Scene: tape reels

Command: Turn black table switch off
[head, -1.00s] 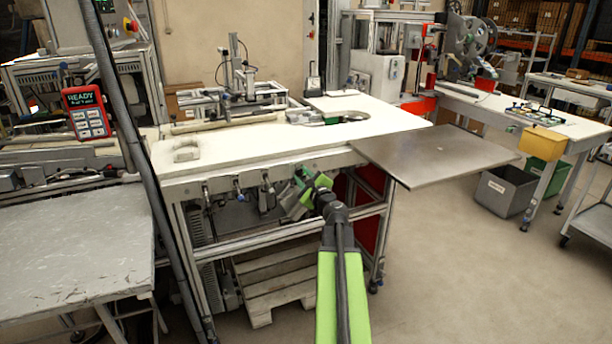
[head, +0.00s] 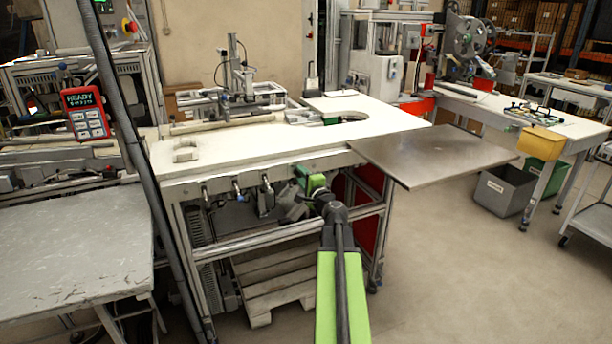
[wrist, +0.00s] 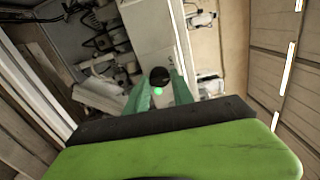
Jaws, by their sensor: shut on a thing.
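The black switch (wrist: 159,75) shows in the wrist view as a round dark knob between the two green fingers. My gripper (wrist: 158,92) is shut on it, with one finger on each side. In the head view my gripper (head: 308,182) is at the front edge of the white table (head: 270,150), just under the tabletop, right of the row of grey fittings. The switch itself is hidden behind my gripper in the head view. I cannot tell from these views which position the switch is in.
Several grey fittings (head: 238,190) hang along the table's front rail. A grey metal plate (head: 435,157) juts out at the right of the table. A wooden pallet (head: 275,290) lies beneath. A dark slanted pole (head: 130,130) stands at left. The floor at right front is clear.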

